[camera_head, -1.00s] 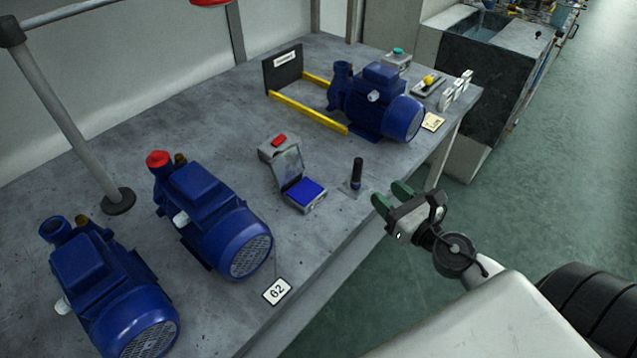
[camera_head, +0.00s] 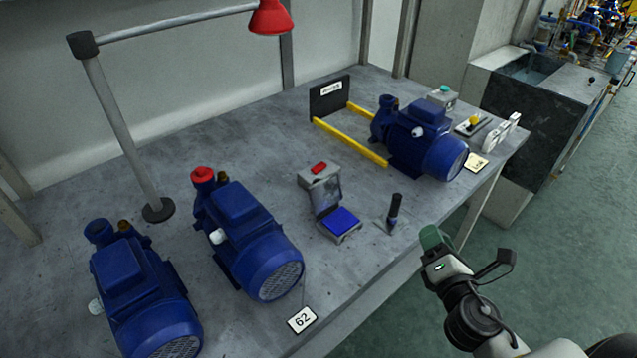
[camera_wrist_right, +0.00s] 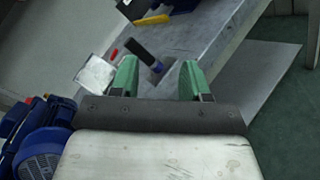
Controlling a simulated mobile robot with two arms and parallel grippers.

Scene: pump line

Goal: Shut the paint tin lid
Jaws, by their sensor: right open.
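I make out no paint tin in these views. A small grey case with a blue pad (camera_head: 341,222) stands on the bench, its lid (camera_head: 325,197) raised. A red piece (camera_head: 319,168) sits behind the lid. The case shows pale and partly in the right wrist view (camera_wrist_right: 97,73). A dark upright handle (camera_head: 395,208) stands on a small plate right of the case; it also shows in the wrist view (camera_wrist_right: 143,52). My right gripper (camera_head: 434,240) is off the bench's front edge, right of the handle. Its green fingers (camera_wrist_right: 158,82) are apart with nothing between them. My left gripper is out of view.
Blue pumps stand at left (camera_head: 145,290), left of the case (camera_head: 245,235) and at the back right (camera_head: 425,140). Yellow rails (camera_head: 350,142) lie behind the case. A lamp post (camera_head: 120,130) with a red shade (camera_head: 270,17) rises at left.

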